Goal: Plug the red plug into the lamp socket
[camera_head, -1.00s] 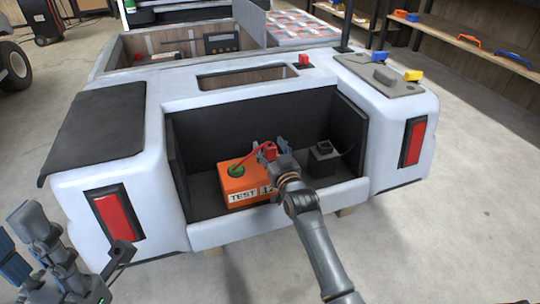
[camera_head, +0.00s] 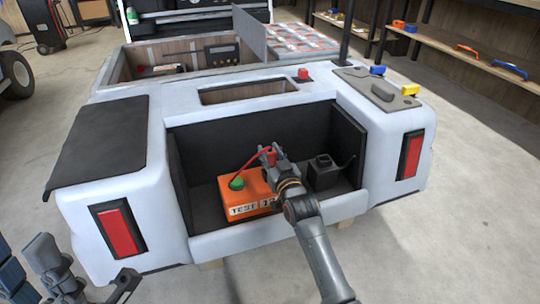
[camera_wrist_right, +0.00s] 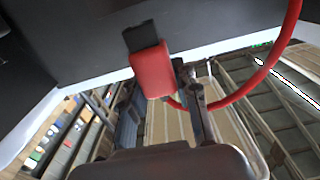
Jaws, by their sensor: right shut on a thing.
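The red plug (camera_head: 267,155) is in my right gripper (camera_head: 275,154), above the right part of an orange test box (camera_head: 245,187) in the cart's rear bay. In the right wrist view the plug (camera_wrist_right: 152,70) shows as a red block with a dark end, and a red cable loops from it.
The white cart body (camera_head: 235,240) surrounds the dark bay, with a low front lip and side walls. A grey panel with yellow and blue knobs (camera_head: 382,91) is on the right top.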

